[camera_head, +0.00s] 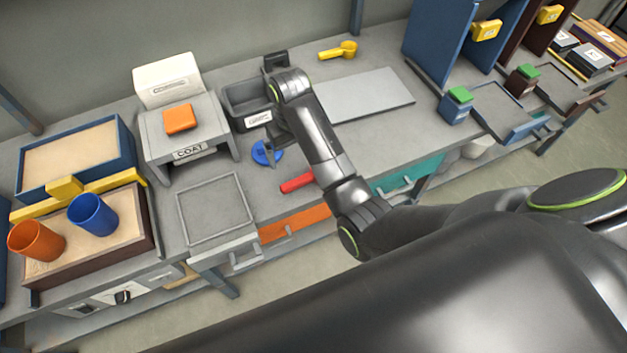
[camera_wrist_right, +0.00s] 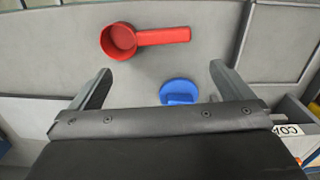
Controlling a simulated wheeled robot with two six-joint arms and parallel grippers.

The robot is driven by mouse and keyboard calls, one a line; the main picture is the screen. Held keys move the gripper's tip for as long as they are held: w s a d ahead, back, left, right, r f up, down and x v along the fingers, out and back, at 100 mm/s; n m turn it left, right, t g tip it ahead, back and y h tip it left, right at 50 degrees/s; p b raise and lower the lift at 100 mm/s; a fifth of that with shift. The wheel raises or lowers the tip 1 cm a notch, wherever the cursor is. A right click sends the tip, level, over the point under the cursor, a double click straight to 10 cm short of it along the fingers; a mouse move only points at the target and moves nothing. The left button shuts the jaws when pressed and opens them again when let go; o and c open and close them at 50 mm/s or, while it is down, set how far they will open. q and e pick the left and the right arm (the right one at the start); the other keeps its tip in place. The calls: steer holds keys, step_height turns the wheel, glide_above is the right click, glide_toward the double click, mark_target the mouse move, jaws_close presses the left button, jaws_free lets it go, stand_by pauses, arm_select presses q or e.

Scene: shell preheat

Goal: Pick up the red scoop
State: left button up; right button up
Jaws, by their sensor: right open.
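The red scoop (camera_head: 297,183) lies on the grey bench near its front edge. In the head view my right arm hides part of it. In the right wrist view the whole red scoop (camera_wrist_right: 122,40) shows, with its round cup at left and its handle pointing right. My right gripper (camera_head: 276,142) is above the bench, behind the scoop. In the wrist view its two fingers (camera_wrist_right: 160,82) are spread with nothing held, and the scoop is beyond the fingertips. My left gripper is not in view.
A blue round lid-like piece (camera_head: 263,153) lies beside the scoop; it also shows in the wrist view (camera_wrist_right: 180,92). A grey bin (camera_head: 240,100) and the COAT stand (camera_head: 188,140) are close by. A yellow scoop (camera_head: 338,50) lies at the back. A grey plate (camera_head: 370,95) is at right.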

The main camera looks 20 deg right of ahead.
steer(key=p, duration=0.1)
glide_above(298, 180)
step_height(298, 180, down, 8)
steer(key=shift+w, duration=0.15)
steer(key=f, duration=0.4)
steer(key=shift+s+f+p, duration=0.2)
steer(key=shift+p, duration=0.15)
steer(key=shift+f, duration=0.45)
steer(key=c, duration=0.7)
steer(key=shift+r, duration=0.1)
step_height(298, 180, up, 10)
